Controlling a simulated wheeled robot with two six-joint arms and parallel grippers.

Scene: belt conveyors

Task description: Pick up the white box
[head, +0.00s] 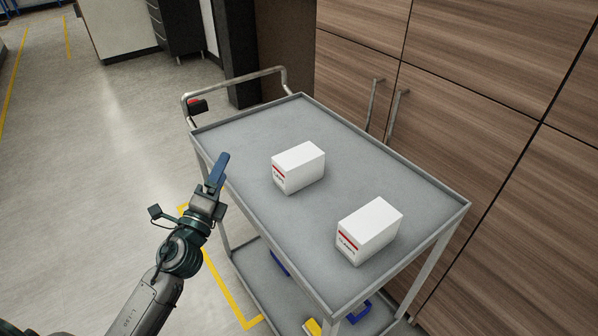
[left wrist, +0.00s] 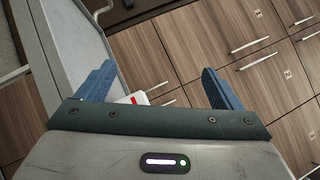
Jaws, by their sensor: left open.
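Two white boxes with a red stripe and dark lettering stand on the grey top of a cart (head: 385,170). The farther white box (head: 299,167) is near the middle of the top. The nearer white box (head: 370,231) is toward the front right. My left gripper (head: 218,172) is at the cart's left edge, left of the farther box and apart from it. In the left wrist view its two blue fingers (left wrist: 165,88) are spread with nothing gripped. Part of a white box with a red mark (left wrist: 137,98) shows between them, mostly hidden. My right gripper is not in view.
The cart has a metal push handle (head: 235,82) at its far end and a lower shelf with blue and yellow items. Wooden cabinets (head: 490,110) with bar handles stand close along the right. Open floor (head: 110,130) with yellow lines lies to the left.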

